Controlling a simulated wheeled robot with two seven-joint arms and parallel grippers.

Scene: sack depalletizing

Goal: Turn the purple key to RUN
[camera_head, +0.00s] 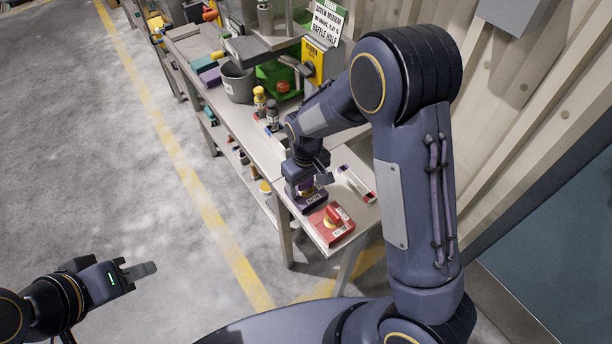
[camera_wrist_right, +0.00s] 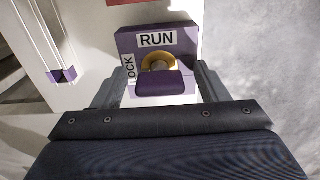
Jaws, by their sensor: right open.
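The purple key (camera_wrist_right: 160,83) sits on a brass collar (camera_wrist_right: 158,62) in a purple switch block, its handle lying crosswise in the right wrist view. The purple block (camera_wrist_right: 185,41) carries a RUN label above the key and a LOCK label at its left. My right gripper (camera_wrist_right: 163,66) is open, one finger on each side of the key; I cannot tell if they touch it. In the head view, the right gripper (camera_head: 308,187) hangs over the purple block (camera_head: 314,201) and hides much of it. My left gripper (camera_head: 135,274) is away over the floor, its opening unclear.
A red switch block (camera_head: 334,232) sits nearer the bench end. A pale strip (camera_head: 353,183) lies right of the gripper. Yellow and dark knobbed items (camera_head: 259,101), a grey bucket (camera_head: 238,84) and a green bin (camera_head: 270,79) stand farther along the bench.

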